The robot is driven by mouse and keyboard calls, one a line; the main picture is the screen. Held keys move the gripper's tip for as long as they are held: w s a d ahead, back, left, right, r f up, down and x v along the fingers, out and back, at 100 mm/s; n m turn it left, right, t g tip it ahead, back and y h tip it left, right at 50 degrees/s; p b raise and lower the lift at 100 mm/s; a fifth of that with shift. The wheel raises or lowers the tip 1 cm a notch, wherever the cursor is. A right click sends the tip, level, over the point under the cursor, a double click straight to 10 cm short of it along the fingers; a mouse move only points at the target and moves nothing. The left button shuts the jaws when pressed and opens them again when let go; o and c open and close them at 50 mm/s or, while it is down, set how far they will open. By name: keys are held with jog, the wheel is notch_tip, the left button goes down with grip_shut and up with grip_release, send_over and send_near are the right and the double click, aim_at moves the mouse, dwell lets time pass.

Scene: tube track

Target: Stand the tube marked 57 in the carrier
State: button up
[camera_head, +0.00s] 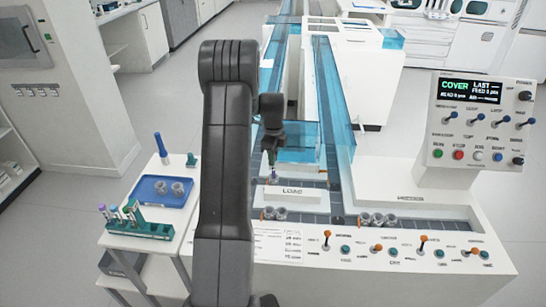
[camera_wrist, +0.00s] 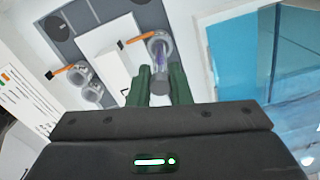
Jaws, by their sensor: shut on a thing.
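My gripper (camera_head: 271,158) is over the track just behind the LOAD block. In the wrist view its green fingers (camera_wrist: 163,86) are shut on a tube (camera_wrist: 159,54) with a grey end towards me and a purplish body. The number on the tube cannot be read. The tube's far end lines up with a round grey carrier (camera_wrist: 167,42) that has an orange piece beside it. I cannot tell whether the tube's end is inside the carrier or just above it. The carrier is hidden or too small to make out in the head view.
Two empty-looking carriers (camera_head: 274,213) stand in front of the white LOAD block (camera_head: 292,194). Several more carriers (camera_head: 377,219) stand to the right. A green rack (camera_head: 142,231) with tubes and a blue tray (camera_head: 150,197) are on the left side table. Blue clear covers (camera_head: 334,100) line the track.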

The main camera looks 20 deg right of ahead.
jog(key=shift+f, duration=0.2)
jog(key=shift+f, duration=0.3)
jog(key=o, duration=0.8)
jog(key=shift+r, duration=0.15)
notch_tip(320, 180, up, 14)
jog(key=shift+f+b, duration=0.2)
jog(key=shift+b, duration=0.45)
